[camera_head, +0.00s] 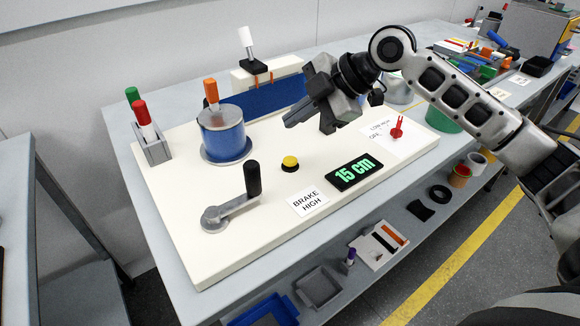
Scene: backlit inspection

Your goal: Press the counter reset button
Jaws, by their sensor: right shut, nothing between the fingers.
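A round yellow button (290,161) on a black base sits near the middle of the cream board (180,225). A black counter display (355,172) to its right reads "15 cm" in green. My right gripper (291,122) is shut and empty. Its fingertips point left and appear above and behind the button in the picture, apart from it. My left gripper is out of view.
A hand crank (228,208) stands front left of the button, with a blue-and-metal cylinder (223,135) behind it. A "BRAKE HIGH" card (308,200) lies in front. A red knob (397,130) is right. A pen holder (152,149) stands far left.

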